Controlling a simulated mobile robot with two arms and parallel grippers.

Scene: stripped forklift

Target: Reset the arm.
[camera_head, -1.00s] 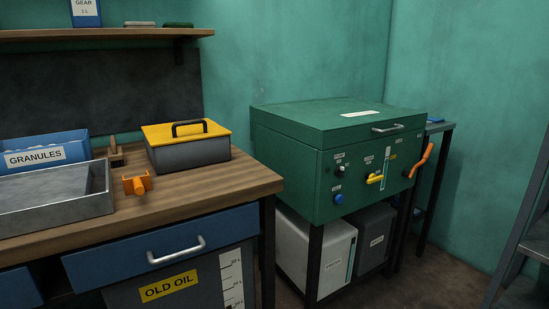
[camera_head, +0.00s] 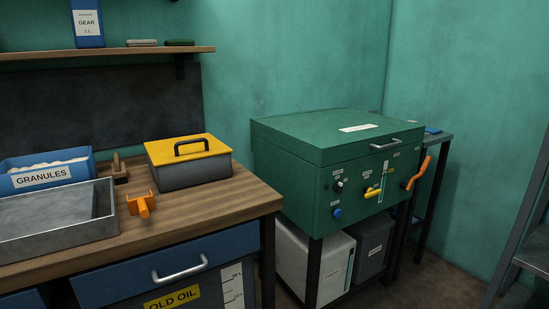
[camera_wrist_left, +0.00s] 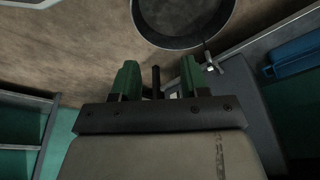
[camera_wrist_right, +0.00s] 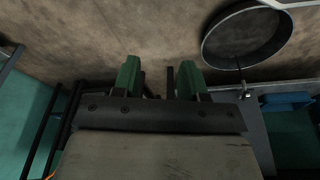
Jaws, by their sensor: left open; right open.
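Neither of my arms shows in the head view. My left gripper (camera_wrist_left: 157,80) is in the left wrist view, its two green fingers apart with nothing between them. My right gripper (camera_wrist_right: 158,80) is in the right wrist view, also with its green fingers apart and empty. Both are over bare brown floor. A round dark pan (camera_wrist_left: 182,18) lies beyond the left fingers, and a round pan also shows at the upper right of the right wrist view (camera_wrist_right: 246,38). Neither gripper touches anything visible.
A wooden bench (camera_head: 190,215) holds a metal tray (camera_head: 55,228), a blue granules bin (camera_head: 45,174), an orange clamp-like part (camera_head: 141,204) and a yellow-lidded box (camera_head: 188,163). A green cabinet (camera_head: 300,170) with knobs and an orange lever (camera_head: 418,173) stands right. Grey steps (camera_head: 520,225) stand far right.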

